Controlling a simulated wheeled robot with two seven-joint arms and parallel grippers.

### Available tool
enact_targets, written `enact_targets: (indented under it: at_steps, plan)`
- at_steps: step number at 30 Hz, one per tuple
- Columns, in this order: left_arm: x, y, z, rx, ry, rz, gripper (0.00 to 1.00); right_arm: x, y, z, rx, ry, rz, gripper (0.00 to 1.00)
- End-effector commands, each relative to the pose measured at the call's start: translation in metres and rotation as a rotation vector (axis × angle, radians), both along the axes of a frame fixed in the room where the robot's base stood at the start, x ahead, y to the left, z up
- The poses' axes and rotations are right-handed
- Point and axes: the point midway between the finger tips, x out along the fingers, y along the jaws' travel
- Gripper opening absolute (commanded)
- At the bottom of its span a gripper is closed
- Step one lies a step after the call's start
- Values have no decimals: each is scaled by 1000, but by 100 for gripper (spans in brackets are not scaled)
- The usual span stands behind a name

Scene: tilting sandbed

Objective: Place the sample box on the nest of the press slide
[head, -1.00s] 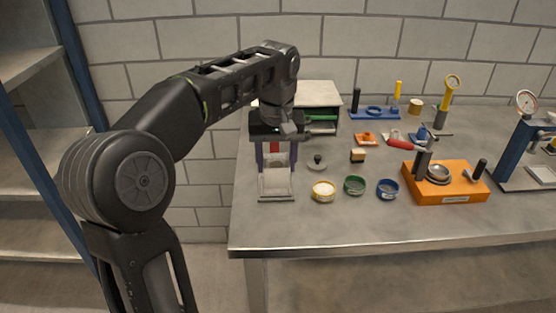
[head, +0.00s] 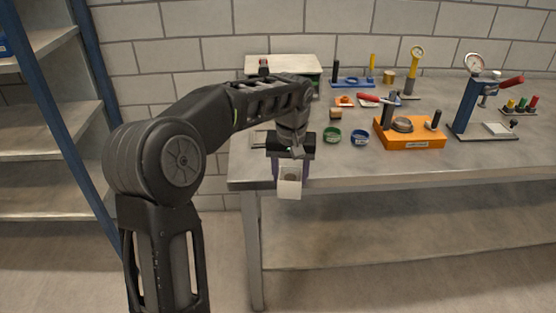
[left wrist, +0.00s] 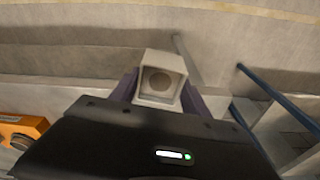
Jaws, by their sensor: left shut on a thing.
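The sample box (head: 289,186) is a small, pale, open-topped box. My left gripper (head: 290,168) is shut on it with purple fingers and holds it in front of the table's front edge. In the left wrist view the box (left wrist: 160,80) sits between the fingers, its open side facing the camera and a round grey-brown patch inside. The press (head: 467,105) stands at the right of the table, with a blue column, a dial gauge and a red-handled lever. A pale plate (head: 497,128) lies on its dark base; I cannot tell if this is the nest. My right gripper is not in view.
An orange fixture (head: 408,134) stands between my left gripper and the press. Several tools stand at the back. The table's (head: 350,178) front strip is clear. Shelving (head: 45,145) is at left.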

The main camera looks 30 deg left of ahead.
Motion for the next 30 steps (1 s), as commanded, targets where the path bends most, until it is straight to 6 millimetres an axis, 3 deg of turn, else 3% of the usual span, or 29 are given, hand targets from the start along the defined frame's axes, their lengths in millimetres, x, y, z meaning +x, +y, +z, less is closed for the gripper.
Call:
enact_targets:
  at_steps: [5, 10, 15, 18, 24, 30]
  plan:
    - [9, -22, -49, -2, 5, -89, 1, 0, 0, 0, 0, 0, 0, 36]
    - [8, -55, -110, -3, 8, -206, 1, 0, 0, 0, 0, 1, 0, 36]
    - [-17, -104, -184, -5, 9, -359, 1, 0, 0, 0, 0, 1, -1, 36]
    - [-36, -125, -212, -3, 6, -426, 1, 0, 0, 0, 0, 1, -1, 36]
    - [-54, -144, -233, -1, -1, -480, 1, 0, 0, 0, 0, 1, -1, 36]
    - [-55, -145, -234, -1, -3, -480, 1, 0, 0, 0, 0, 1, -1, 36]
